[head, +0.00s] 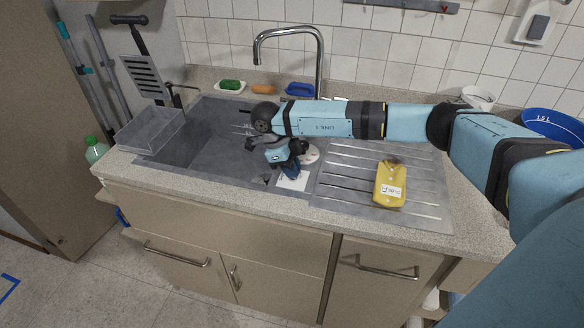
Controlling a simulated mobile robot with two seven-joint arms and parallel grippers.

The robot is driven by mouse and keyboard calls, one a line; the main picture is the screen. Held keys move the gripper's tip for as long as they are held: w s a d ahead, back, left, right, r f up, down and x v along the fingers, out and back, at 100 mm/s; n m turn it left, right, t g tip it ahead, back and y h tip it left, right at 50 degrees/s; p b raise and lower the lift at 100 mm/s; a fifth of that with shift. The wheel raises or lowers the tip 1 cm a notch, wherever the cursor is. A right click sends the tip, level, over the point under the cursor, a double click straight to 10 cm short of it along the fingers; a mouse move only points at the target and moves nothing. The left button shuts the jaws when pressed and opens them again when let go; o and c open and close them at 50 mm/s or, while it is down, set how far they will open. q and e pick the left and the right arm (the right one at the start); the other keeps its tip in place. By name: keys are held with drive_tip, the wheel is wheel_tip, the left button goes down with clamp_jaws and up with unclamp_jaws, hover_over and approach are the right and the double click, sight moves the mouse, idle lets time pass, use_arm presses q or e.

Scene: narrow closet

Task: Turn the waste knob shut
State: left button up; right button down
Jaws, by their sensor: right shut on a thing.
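My right arm reaches in from the right over the sink. My right gripper (288,172) points down at the strip between the sink basin and the draining board, its fingers shut. The waste knob is mostly hidden by the gripper, at a white label plate (297,184) on that strip; its turn angle cannot be read. A pale round disc (311,153) shows just behind the gripper; I cannot tell whether it belongs to the knob. My left gripper is out of view.
The grey sink basin (206,135) lies left of the gripper. A curved chrome tap (320,60) rises behind. A yellow packet (389,186) lies on the ribbed draining board (345,190). A grey wire-like basket (150,130) stands at the left. A blue bucket (552,125) is at the far right.

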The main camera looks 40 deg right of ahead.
drive_tip(key=c, duration=1.2)
unclamp_jaws()
drive_tip(key=shift+o, duration=0.2)
drive_tip(key=v, duration=1.4)
drive_tip(key=shift+b, duration=0.4)
